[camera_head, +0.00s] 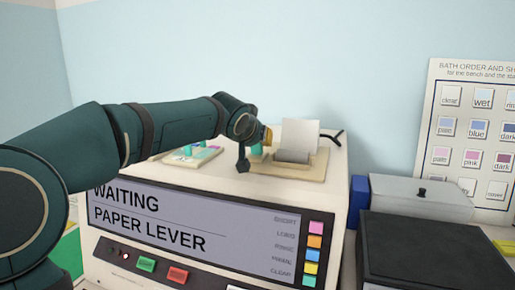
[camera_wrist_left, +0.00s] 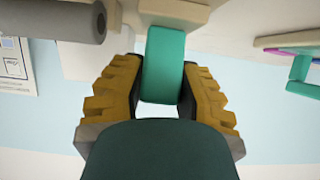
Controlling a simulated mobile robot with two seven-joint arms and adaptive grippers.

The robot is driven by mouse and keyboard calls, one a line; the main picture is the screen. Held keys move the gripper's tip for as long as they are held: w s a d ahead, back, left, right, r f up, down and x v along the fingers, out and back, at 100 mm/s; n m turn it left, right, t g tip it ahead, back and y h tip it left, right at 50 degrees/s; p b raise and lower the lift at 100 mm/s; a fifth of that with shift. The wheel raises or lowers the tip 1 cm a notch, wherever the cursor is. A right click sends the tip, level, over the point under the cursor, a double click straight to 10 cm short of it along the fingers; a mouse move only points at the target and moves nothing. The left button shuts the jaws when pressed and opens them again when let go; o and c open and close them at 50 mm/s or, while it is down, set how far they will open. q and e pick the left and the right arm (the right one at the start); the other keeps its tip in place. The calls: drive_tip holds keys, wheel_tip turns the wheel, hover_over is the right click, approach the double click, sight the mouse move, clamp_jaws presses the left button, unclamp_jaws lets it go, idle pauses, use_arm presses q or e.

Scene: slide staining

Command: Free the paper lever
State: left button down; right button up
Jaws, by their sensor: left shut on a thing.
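The green paper lever (camera_wrist_left: 163,65) stands between the ridged yellow fingers of my left gripper (camera_wrist_left: 160,88) in the left wrist view, and the gripper is shut on it. In the head view my left gripper (camera_head: 266,137) is over the top of the machine, and a bit of the green lever (camera_head: 257,150) shows below it, partly hidden by my arm. Beside it is a grey paper roll (camera_head: 292,156) with a white sheet (camera_head: 300,135) standing behind. The machine's display (camera_head: 185,215) reads "WAITING PAPER LEVER". My right gripper is not in view.
A pale tray with green and coloured pieces (camera_head: 192,155) lies left of the lever, partly behind my arm. Green and red buttons are on the machine's front. A grey lidded box (camera_head: 400,195), a blue box (camera_head: 360,200) and a black-topped box (camera_head: 430,250) stand at right.

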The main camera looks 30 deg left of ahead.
use_arm(q)
drive_tip(key=shift+s+t, duration=0.2)
drive_tip(key=shift+t, duration=0.3)
idle(0.3)
drive_tip(key=c, duration=0.6)
unclamp_jaws()
drive_tip(key=v, duration=1.2)
drive_tip(key=shift+d+f, duration=0.15)
drive_tip(key=shift+d, duration=0.05)
